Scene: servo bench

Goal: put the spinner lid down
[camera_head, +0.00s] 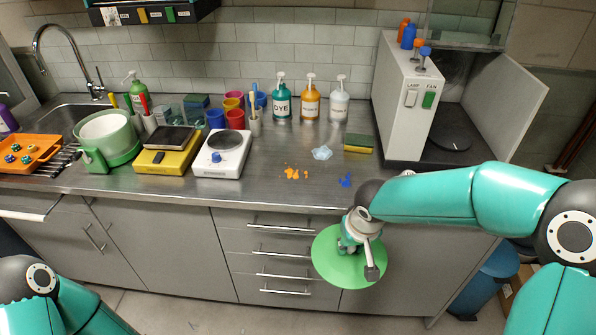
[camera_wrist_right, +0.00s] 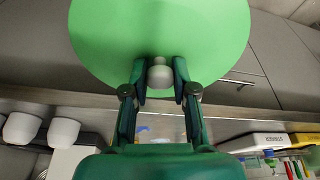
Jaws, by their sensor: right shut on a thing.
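The spinner lid (camera_head: 335,268) is a flat green disc. My right gripper (camera_head: 348,243) is shut on its knob and holds it in front of the drawers, near the counter's front edge. In the right wrist view, the pale knob (camera_wrist_right: 160,74) sits between the two fingers (camera_wrist_right: 160,88), with the green lid (camera_wrist_right: 160,25) beyond. The salad spinner (camera_head: 126,155), a green bowl with a white basket, stands open on the left of the counter. My left arm shows only at the bottom left; its gripper is out of view.
Orange scraps (camera_head: 294,173), blue scraps (camera_head: 345,180) and a crumpled pale blue piece (camera_head: 322,153) lie there.

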